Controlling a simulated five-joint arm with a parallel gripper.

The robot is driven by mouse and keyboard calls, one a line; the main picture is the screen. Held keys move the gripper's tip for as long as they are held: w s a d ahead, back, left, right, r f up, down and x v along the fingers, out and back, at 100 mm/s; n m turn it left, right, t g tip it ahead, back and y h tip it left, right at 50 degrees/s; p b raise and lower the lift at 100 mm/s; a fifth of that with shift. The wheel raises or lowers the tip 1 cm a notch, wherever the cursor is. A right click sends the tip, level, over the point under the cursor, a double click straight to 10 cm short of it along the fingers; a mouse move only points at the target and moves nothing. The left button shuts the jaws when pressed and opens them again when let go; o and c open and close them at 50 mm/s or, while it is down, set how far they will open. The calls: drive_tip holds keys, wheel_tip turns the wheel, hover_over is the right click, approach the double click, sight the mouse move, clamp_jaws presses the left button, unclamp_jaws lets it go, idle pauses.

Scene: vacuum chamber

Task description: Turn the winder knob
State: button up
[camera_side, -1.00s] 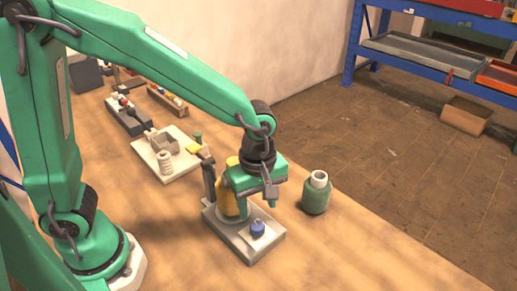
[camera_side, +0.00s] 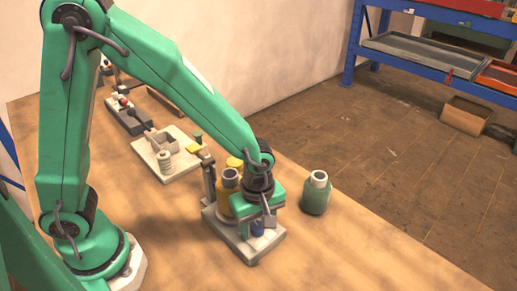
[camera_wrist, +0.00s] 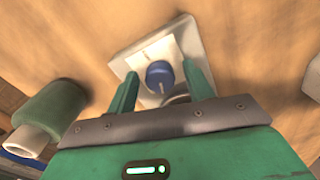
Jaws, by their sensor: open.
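The blue winder knob (camera_wrist: 159,74) has a white line on its top and sits on a pale plate in the wrist view. In the side view the knob (camera_side: 257,228) shows low on the grey-white base (camera_side: 246,246), partly covered by my gripper. My gripper (camera_wrist: 160,85) is open, with one green finger on each side of the knob and visible gaps between. In the side view my gripper (camera_side: 260,222) points down over the knob. I cannot tell whether the fingertips reach down to the knob's height.
A green spool with a white core (camera_side: 317,194) stands right of the base; it also shows in the wrist view (camera_wrist: 50,115). A pale board with small parts (camera_side: 165,155) and a dark block (camera_side: 128,115) lie farther back. The table front is bare.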

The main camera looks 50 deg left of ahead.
drive_tip(key=c, duration=1)
drive_tip(key=shift+m, duration=3.1)
drive_tip(key=o, duration=1)
